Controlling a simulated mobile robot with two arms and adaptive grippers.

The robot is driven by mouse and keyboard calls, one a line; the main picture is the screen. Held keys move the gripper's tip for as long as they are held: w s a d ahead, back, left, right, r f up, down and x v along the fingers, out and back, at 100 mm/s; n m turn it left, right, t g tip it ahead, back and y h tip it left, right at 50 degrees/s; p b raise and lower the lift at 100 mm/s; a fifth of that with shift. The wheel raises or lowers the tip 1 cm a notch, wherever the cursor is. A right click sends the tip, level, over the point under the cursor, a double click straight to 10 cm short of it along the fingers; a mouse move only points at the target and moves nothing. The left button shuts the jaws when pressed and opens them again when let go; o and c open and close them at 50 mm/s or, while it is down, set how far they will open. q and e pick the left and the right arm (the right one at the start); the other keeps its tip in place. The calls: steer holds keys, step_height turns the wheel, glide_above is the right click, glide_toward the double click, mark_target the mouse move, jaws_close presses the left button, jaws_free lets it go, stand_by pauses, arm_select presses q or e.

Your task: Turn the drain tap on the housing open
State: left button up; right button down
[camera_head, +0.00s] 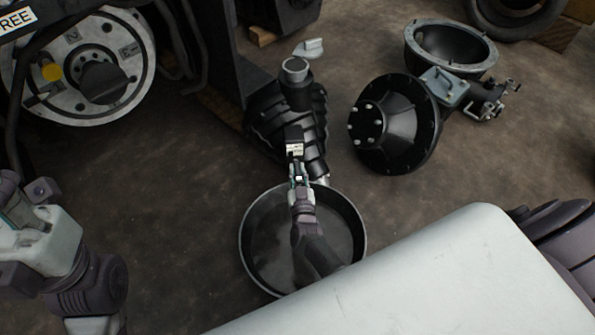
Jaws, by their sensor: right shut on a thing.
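The black ribbed housing (265,127) stands on the floor at the middle of the head view, with a grey-capped neck on top. My right gripper (294,132) reaches over the pan to the housing's front. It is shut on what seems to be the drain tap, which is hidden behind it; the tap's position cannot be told. A small pale metal piece shows at the housing's lower edge, just right of my wrist. My left arm is at the lower left edge; its fingers cannot be made out.
A round black drain pan (254,236) sits on the floor below the housing's front, under my right arm. A black flanged hub (408,128) and a bowl-shaped casing (450,50) lie to the right. The forklift's wheel hub (128,48) is upper left. Open floor lies left of the pan.

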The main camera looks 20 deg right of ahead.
steer(key=c, duration=1.1)
jaws_free()
steer(key=shift+w+r, duration=0.1)
